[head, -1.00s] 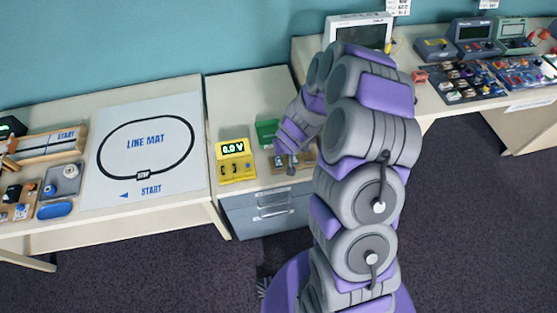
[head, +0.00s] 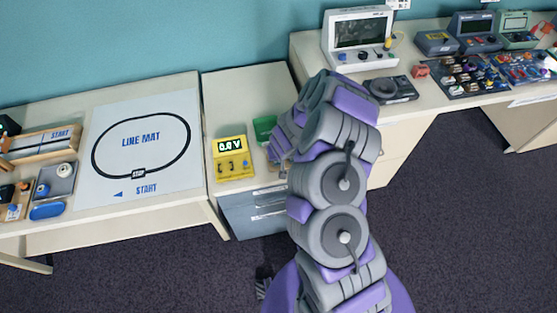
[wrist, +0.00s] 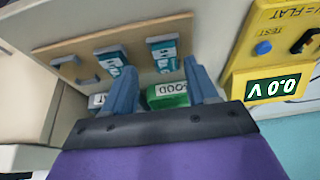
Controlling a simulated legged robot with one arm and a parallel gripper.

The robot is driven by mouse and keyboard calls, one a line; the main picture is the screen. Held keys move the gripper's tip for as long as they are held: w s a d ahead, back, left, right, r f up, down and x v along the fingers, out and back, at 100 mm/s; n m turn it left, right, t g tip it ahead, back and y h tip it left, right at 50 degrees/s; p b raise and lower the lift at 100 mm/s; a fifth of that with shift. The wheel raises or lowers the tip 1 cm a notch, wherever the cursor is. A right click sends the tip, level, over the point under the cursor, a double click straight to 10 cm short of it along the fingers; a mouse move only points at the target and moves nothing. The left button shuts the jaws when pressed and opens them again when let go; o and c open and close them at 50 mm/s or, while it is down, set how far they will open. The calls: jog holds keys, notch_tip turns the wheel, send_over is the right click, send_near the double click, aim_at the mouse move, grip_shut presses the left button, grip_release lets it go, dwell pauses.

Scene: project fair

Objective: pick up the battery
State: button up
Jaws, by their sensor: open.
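Two teal-and-white batteries stand out on a wooden board (wrist: 82,56) in the wrist view. The right battery (wrist: 163,53) lies just beyond the gap between my fingertips. The left battery (wrist: 112,60) is close to my left finger, which partly covers it. My gripper (wrist: 159,66) is open, with nothing between its fingers. In the head view my own arm covers the batteries and most of the board.
A green bin marked GOOD (wrist: 168,97) shows between my fingers and also in the head view (head: 263,128). A yellow tester (wrist: 270,50) reading 0.0 V stands close beside; it shows in the head view (head: 234,168). A line mat (head: 100,170) lies left.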

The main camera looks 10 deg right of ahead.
jog(key=shift+w+a+f, duration=0.15)
jog(key=shift+a+f, duration=0.25)
jog(key=shift+f, duration=0.15)
jog(key=shift+w+a+f, duration=0.15)
jog(key=shift+a+f, duration=0.2)
jog(key=shift+f, duration=0.2)
jog(key=shift+d, duration=0.6)
jog(key=c, duration=0.3)
jog(key=shift+a, duration=0.4)
grip_shut()
jog(key=shift+d+r, duration=0.15)
jog(key=shift+w+r, duration=0.1)
jog(key=shift+r, duration=0.1)
jog(key=shift+r+p, duration=0.65)
jog(key=shift+r, duration=0.9)
jog(key=s+d+p, duration=0.1)
jog(key=s+p, duration=0.2)
jog(key=s, duration=0.4)
jog(key=s+d+r+p, duration=0.1)
jog(key=s+d+p, duration=0.1)
jog(key=s, duration=0.6)
jog(key=shift+s+r+p, duration=0.2)
jog(key=shift+s+p, duration=0.1)
jog(key=shift+p, duration=0.3)
